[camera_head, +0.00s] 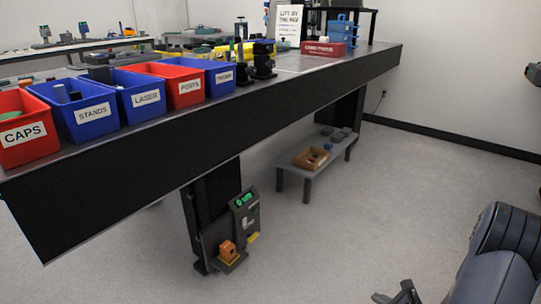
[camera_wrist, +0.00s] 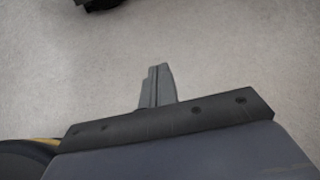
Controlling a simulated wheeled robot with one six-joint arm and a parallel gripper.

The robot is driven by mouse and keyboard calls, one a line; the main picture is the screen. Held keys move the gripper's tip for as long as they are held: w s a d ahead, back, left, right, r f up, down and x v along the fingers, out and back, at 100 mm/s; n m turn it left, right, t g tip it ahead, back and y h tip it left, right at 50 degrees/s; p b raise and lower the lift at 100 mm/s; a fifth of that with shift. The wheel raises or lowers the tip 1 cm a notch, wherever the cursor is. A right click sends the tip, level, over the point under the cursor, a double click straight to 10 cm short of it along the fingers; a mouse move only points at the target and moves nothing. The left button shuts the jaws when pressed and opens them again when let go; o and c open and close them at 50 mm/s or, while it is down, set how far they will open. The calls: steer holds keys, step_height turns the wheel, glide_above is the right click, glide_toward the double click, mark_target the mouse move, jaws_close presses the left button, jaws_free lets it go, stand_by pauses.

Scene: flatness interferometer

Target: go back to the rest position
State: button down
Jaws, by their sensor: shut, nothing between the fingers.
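My gripper (camera_wrist: 158,78) shows in the wrist view with its grey fingers together and nothing between them. Behind the fingers there is only bare floor and a dark shape at the top edge. In the head view my gripper (camera_head: 400,294) is partly in the picture at the bottom edge, low over the floor. My dark blue arm is at the lower right. The gripper is well apart from the bench.
A long black-sided bench (camera_head: 215,140) holds red and blue labelled bins (camera_head: 85,118). Below stand a low grey table (camera_head: 330,163) with a cardboard tray (camera_head: 311,158) and a device with a green display (camera_head: 243,215). The floor in the middle and right is clear.

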steer(key=a+n, duration=0.1)
steer(key=a+r+y, duration=0.1)
steer(key=shift+a+r+n+g, duration=0.3)
steer(key=shift+a+n, duration=0.05)
steer(key=shift+n, duration=0.05)
steer(key=shift+r, duration=0.1)
